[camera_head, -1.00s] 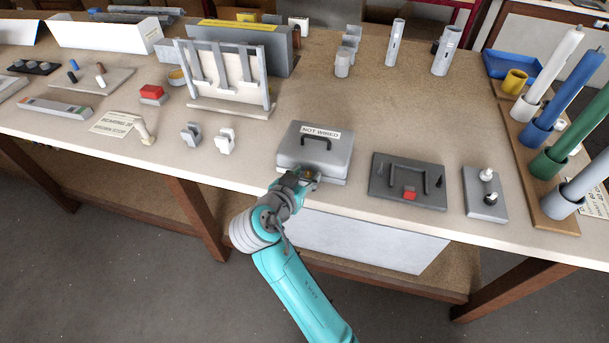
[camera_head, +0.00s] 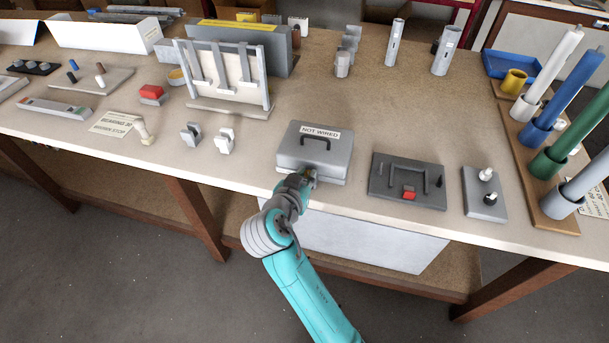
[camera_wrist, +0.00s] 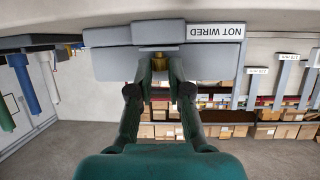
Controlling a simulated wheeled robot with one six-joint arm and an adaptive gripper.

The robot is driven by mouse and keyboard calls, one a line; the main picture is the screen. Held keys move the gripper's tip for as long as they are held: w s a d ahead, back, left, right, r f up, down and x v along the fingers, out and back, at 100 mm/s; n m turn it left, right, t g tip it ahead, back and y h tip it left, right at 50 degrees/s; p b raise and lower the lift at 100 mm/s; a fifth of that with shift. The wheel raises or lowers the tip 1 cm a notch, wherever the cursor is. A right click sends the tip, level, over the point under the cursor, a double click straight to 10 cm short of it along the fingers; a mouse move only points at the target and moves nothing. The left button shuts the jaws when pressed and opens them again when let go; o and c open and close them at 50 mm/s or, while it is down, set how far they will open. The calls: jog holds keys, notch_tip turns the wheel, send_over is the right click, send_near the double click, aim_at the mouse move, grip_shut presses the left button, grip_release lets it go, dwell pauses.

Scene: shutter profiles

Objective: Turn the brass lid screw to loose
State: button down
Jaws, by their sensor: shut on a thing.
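The grey box (camera_head: 315,158) marked "NOT WIRED" sits near the front edge of the bench, with a dark handle on its lid. In the wrist view the box (camera_wrist: 110,62) appears upside down. The brass lid screw (camera_wrist: 160,64) is at the middle of the box's front side, between my fingertips. My gripper (camera_wrist: 160,75) is shut on the screw, with one dark finger on each side. In the head view my gripper (camera_head: 305,178) meets the front of the box and hides the screw. The screw's turn position cannot be read.
A dark plate with a red block (camera_head: 409,195) lies right of the box, then a grey plate (camera_head: 484,195) with small knobs. Two small clips (camera_head: 224,140) stand to the left. A rack of tall tubes (camera_head: 541,160) lines the right end.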

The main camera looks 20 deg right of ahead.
jog(key=n+t+y, duration=0.1)
jog(key=n+y, duration=0.2)
jog(key=d+n+t+y, duration=0.1)
jog(key=shift+s+n+t+y, duration=0.3)
jog(key=shift+y, duration=0.1)
jog(key=shift+d+n+t+y, duration=0.15)
jog(key=shift+n+y, duration=0.6)
jog(key=shift+y, duration=0.15)
jog(key=shift+d+n+t+y, duration=0.1)
jog(key=shift+n+t+y, duration=0.05)
jog(key=shift+n+y, duration=0.7)
jog(key=shift+y, duration=0.35)
jog(key=c, duration=1.1)
grip_release()
jog(key=v, duration=0.8)
